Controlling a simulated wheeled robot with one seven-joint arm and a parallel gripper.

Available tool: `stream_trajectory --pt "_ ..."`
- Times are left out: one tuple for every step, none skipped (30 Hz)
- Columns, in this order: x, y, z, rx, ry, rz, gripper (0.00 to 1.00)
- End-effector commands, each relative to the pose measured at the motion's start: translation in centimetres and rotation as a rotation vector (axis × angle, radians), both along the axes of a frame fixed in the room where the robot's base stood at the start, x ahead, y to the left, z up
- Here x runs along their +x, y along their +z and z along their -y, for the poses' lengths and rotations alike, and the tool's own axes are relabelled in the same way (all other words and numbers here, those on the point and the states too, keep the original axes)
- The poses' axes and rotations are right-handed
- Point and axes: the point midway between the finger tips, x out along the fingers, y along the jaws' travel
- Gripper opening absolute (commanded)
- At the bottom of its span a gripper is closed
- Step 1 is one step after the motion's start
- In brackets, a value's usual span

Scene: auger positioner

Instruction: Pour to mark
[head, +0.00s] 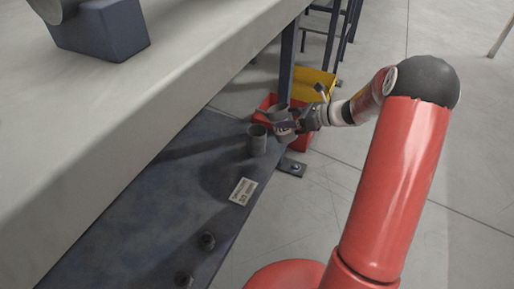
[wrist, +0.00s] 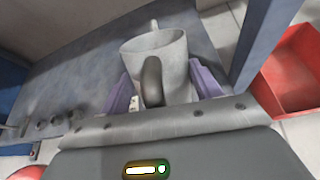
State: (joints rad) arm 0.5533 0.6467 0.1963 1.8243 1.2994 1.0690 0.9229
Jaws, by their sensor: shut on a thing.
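My gripper (head: 287,124) is shut on a grey mug (head: 276,112), just right of and slightly beyond a grey cup (head: 257,145). In the wrist view the mug (wrist: 172,52) sits between the purple finger pads of my gripper (wrist: 162,90), with its handle facing the camera. The mug's mouth is open to view and its inside looks pale; I cannot tell what it holds. The cup stands upright on a dark blue-grey plate (head: 190,185). Its contents and any mark on it are too small to make out.
A pale bench top (head: 140,110) overhangs the plate on the left, with a blue leg (head: 287,62) near the cup. Red (head: 299,140) and yellow (head: 313,83) bins stand behind my gripper. A printed label (head: 243,191) and bolts (head: 207,240) are on the plate.

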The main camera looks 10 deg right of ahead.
Motion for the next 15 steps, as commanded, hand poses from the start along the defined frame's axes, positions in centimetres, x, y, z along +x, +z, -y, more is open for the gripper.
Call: stream_trajectory --pt "0.0 -0.6 0.0 0.011 -0.002 0.015 0.28" --pt "0.0 -0.8 0.0 0.017 0.000 0.023 0.28" --pt "0.0 -0.9 0.0 0.026 0.000 0.035 0.28" --pt "0.0 -1.1 0.0 0.033 -0.001 0.044 0.28" --pt "0.0 -1.2 0.0 0.039 0.000 0.054 0.28" --pt "0.0 -1.4 0.0 0.047 0.000 0.066 0.28" --pt "0.0 -1.5 0.0 0.054 0.001 0.074 0.28" --pt "0.0 -1.6 0.0 0.061 0.000 0.084 0.28" --pt "0.0 -1.8 0.0 0.069 -0.001 0.097 0.28" --pt "0.0 -1.9 0.0 0.075 -0.002 0.106 0.28" --pt "0.0 -2.0 0.0 0.096 -0.001 0.124 0.28" --pt "0.0 -2.4 0.0 0.119 -0.001 0.155 0.28" --pt "0.1 -2.7 0.0 0.135 -0.004 0.179 0.28" --pt "0.1 -2.9 0.0 0.151 -0.005 0.203 0.28" --pt "0.1 -3.3 -0.1 0.172 -0.001 0.232 0.28"
